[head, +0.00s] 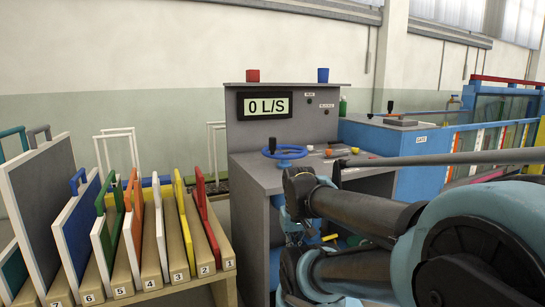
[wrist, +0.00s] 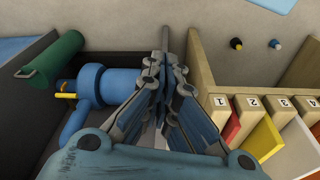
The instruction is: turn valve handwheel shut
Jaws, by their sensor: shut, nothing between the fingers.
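The blue valve handwheel (head: 285,152) lies flat on top of the grey console (head: 262,176) in the head view. A dark knob stands up at its left rim. In the head view my arm fills the lower right, and the gripper is mostly hidden below and beside the console.
Numbered wooden slots (head: 178,268) with coloured panels stand left of the console; they also show in the wrist view (wrist: 216,103). A blue pipe fitting (wrist: 105,85) and green cylinder (wrist: 55,58) lie left of my fingers. A blue cabinet (head: 385,139) stands behind right.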

